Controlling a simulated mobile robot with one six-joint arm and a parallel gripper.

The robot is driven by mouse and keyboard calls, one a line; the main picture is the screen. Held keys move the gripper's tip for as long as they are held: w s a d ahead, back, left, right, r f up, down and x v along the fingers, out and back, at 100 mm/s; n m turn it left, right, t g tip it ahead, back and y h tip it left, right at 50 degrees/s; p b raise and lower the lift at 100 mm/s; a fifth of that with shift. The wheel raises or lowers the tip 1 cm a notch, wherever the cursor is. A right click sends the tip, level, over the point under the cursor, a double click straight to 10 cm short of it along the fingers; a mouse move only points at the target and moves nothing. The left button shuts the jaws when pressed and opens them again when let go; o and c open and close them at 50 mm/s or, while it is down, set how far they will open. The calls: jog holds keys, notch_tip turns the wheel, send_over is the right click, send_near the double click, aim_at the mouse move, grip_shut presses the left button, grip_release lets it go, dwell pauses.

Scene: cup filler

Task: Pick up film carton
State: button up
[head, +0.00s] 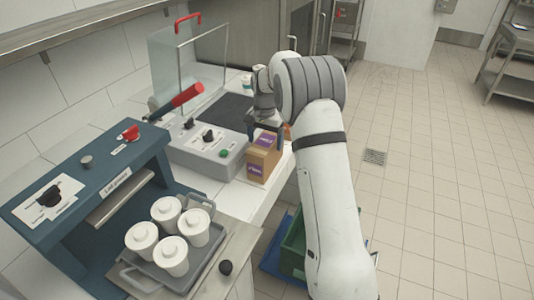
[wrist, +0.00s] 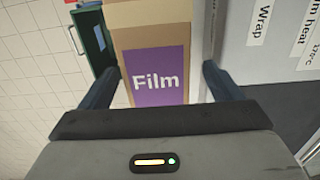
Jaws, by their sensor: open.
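The film carton (head: 260,164) is a brown box with purple labels. It stands on the white counter at the right end of the grey control panel. In the wrist view the carton (wrist: 158,32) shows its purple "Film" label between my fingers. My gripper (head: 264,132) is at the top of the carton in the head view. In the wrist view my gripper (wrist: 162,80) is open, with one finger on each side of the carton. I see gaps beside the carton there. The carton's lower part is hidden in the wrist view by my gripper body.
The grey control panel (head: 215,150) with knobs stands close beside the carton. A clear guard (head: 195,62) with a red handle is behind it. A blue cup machine (head: 75,190) and a tray (head: 190,272) of several white cups are at the front left. A green crate (head: 294,246) is below the counter edge.

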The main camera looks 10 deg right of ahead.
jog(key=f, duration=0.2)
jog(key=shift+s+d+f+p, duration=0.15)
jog(key=shift+s+f+p, duration=0.1)
jog(key=shift+f+p, duration=0.05)
jog(key=shift+f, duration=0.55)
jog(key=c, duration=1.3)
jog(key=shift+o, duration=0.2)
jog(key=shift+r, duration=0.1)
